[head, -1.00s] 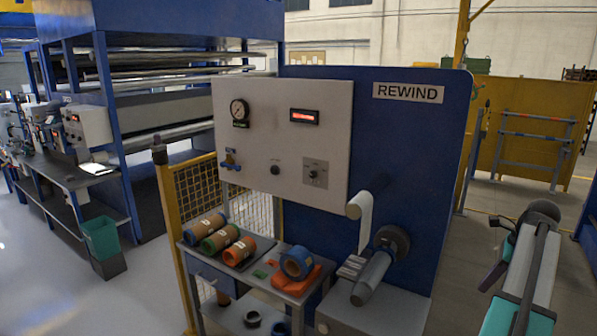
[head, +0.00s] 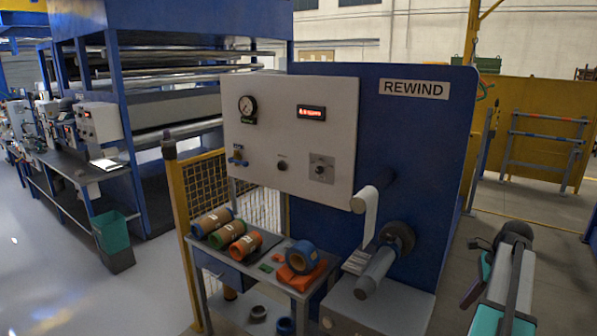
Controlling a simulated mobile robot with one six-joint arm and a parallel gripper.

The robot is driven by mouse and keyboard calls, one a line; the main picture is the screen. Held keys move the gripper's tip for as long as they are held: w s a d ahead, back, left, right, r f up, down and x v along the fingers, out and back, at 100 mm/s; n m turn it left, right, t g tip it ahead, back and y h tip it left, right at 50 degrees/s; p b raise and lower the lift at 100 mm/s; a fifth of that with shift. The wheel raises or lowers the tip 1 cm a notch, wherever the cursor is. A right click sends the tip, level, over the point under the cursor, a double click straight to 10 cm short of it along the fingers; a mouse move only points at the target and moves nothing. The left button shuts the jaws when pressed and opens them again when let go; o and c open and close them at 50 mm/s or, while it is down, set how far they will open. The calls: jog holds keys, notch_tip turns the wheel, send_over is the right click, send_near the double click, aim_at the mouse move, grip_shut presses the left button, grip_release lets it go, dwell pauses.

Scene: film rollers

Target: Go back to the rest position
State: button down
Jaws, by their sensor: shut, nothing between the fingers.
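Part of my own arm (head: 508,275), grey and teal with a dark joint at its top, stands at the lower right of the head view. A darker, teal-edged link hangs down on its left side. My gripper is not in view, so I cannot see its fingers.
A blue REWIND machine (head: 432,180) with a light grey control panel (head: 288,140) stands ahead. Its grey roller (head: 377,272) sticks out toward me. A small table (head: 236,263) holds several rolls. A yellow guard post (head: 179,215) stands left. Open floor (head: 80,285) lies further left.

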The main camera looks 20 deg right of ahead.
jog(key=w+a+f+n+g+b, duration=0.25)
jog(key=a+f+n, duration=0.45)
jog(key=a+f, duration=1)
jog(key=w+a+f+n+g+b, duration=0.2)
jog(key=w+a+f+n+b, duration=0.3)
jog(key=a+f, duration=1.15)
jog(key=s+a+f+n+g+h+b, duration=0.1)
jog(key=s+a+f+n+b, duration=0.1)
jog(key=s+a+f+n, duration=0.5)
jog(key=s+a+f+n+g+h+b, duration=0.1)
jog(key=s+a+f+n+g+b, duration=0.1)
jog(key=s+a+f+n, duration=0.6)
jog(key=s+a+f, duration=0.4)
jog(key=s+f, duration=0.4)
jog(key=f, duration=0.1)
jog(key=shift+a+f+n, duration=0.25)
jog(key=shift+a+n, duration=0.05)
jog(key=shift+a, duration=0.05)
jog(key=shift+a, duration=0.15)
